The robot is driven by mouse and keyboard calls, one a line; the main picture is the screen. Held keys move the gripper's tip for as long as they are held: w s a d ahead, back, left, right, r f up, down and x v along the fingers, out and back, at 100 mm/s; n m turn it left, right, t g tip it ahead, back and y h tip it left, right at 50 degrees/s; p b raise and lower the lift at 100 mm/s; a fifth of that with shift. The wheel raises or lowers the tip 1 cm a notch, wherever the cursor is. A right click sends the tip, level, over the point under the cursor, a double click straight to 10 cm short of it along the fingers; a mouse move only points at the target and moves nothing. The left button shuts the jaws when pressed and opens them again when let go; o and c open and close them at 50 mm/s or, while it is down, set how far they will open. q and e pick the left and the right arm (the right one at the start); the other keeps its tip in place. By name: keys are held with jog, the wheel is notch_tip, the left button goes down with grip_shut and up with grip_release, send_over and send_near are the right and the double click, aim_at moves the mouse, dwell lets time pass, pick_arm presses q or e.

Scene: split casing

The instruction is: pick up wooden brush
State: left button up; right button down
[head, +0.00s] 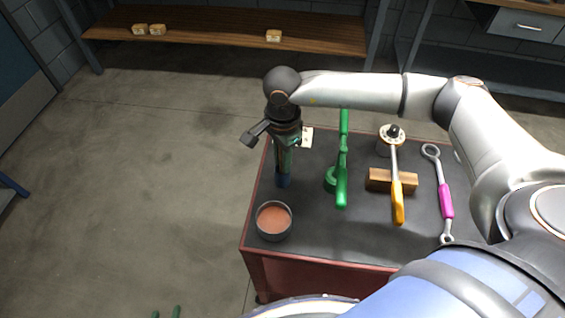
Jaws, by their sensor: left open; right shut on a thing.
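My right gripper (284,160) points down over the left part of the dark-topped cart, at the end of my white arm. It is shut on a narrow dark blue thing (283,181), mostly hidden by the fingers; I cannot tell what it is or whether it touches the top. A brown wooden block-like piece (378,181) lies right of the middle, beside and partly under an orange-handled ratchet (397,203). I cannot tell whether it is the wooden brush; no bristles show. My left gripper (166,313) shows only two green fingertips, apart and empty, at the bottom edge.
On the cart (325,238) are a round tin with reddish contents (273,221), a green-handled tool (342,180), a magenta-gripped wrench (445,200) and a pale card (307,137). A wooden bench (215,30) stands behind. The left floor is clear.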

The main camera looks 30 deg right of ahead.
jog(key=shift+r, duration=0.1)
dwell(0.3)
notch_tip(320, 180, up, 10)
jog(key=shift+f+b, duration=0.1)
jog(key=shift+b, duration=0.5)
